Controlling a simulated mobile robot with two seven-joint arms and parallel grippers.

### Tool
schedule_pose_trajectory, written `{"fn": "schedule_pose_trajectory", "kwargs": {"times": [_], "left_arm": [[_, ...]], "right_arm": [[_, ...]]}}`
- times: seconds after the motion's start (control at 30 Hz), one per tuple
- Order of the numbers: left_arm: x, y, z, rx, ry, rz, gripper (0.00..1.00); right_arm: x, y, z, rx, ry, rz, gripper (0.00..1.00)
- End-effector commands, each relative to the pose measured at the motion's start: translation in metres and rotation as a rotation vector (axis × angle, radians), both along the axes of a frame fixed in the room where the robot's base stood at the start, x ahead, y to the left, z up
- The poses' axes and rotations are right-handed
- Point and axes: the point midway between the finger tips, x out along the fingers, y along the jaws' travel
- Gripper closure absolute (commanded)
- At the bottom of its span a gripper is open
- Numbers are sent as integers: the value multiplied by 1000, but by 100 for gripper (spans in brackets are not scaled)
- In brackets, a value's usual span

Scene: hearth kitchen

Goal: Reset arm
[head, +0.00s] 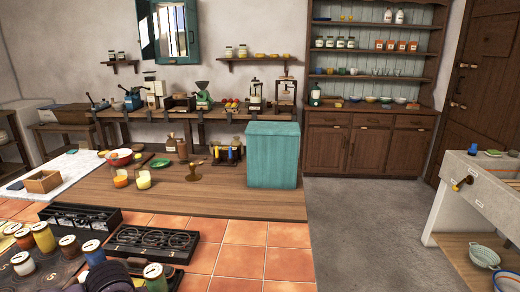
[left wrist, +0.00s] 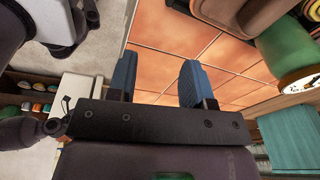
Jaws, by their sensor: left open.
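My left gripper (left wrist: 157,82) shows in the left wrist view with its two blue fingers apart and nothing between them. Terracotta tiles lie beyond its fingertips. In the head view, a dark purple part of my own arm shows at the bottom left, and no gripper can be made out there. My right gripper is in neither view.
Open floor (head: 365,225) lies right, before a stone sink (head: 485,185).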

Motion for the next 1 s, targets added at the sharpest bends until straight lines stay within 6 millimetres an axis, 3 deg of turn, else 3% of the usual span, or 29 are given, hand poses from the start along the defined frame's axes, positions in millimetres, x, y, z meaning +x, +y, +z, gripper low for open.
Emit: {"fn": "schedule_pose_trajectory", "kwargs": {"times": [0.13,0.37,0.7,1.0], "left_arm": [[-35,-22,-20,-75,-22,158,53],[-80,-33,-33,-156,-60,476,53],[-147,-5,-37,-173,-103,1020,53],[-195,27,-34,-113,-133,1352,53]], "right_arm": [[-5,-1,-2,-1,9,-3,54],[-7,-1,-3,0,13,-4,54],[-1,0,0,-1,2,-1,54],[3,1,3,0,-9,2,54]]}}
